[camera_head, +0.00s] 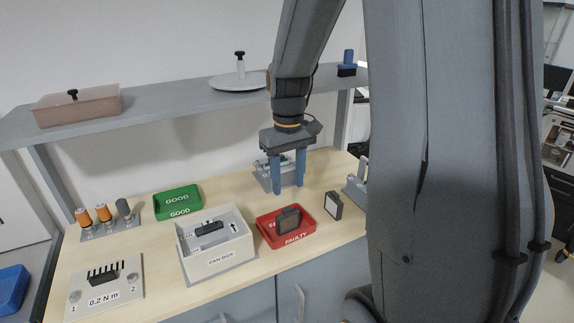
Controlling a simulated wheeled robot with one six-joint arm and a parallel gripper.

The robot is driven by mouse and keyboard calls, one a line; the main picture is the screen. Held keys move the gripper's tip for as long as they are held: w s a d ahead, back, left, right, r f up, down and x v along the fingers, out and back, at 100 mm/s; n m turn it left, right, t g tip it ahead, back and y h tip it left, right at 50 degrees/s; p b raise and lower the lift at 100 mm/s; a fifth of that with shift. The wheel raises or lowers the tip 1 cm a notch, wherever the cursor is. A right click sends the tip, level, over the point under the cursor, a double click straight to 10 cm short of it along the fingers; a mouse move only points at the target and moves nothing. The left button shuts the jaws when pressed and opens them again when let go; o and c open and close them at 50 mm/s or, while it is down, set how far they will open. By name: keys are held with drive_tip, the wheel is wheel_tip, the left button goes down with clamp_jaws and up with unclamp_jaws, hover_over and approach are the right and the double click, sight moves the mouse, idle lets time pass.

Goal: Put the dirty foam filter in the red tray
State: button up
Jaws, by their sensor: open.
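A dark grey, framed filter-like piece (288,221) stands tilted in the red tray (297,241), which is labelled FAULTY. It looks like the dirty foam filter. A second framed piece with a pale face and dark rim (333,206) stands on the bench just right of the tray. My gripper (288,190) points down with its two blue fingers apart and nothing seen between them. In the picture it is above and behind the red tray, clear of the dark piece.
A green GOOD tray (178,202) and a white fan box (216,247) stand left of the red tray. Orange-handled tools (103,213) and a 0.2 N m plate (105,287) are farther left. Grey fixtures stand behind my gripper (263,177) and at right (355,192). A shelf (185,95) runs above.

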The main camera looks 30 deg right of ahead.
wheel_tip(320, 180, up, 6)
drive_tip(key=b, duration=0.1)
drive_tip(key=s+a+f+t, duration=0.1)
drive_tip(key=s+a+f, duration=0.8)
drive_tip(key=s+f, duration=0.1)
drive_tip(key=shift+a+f+m+t, duration=0.25)
drive_tip(key=shift+a+m+t, duration=0.05)
drive_tip(key=shift+a+t, duration=0.1)
wheel_tip(320, 180, down, 3)
drive_tip(key=b, duration=0.2)
drive_tip(key=shift+r+b, duration=0.1)
drive_tip(key=shift+b, duration=0.3)
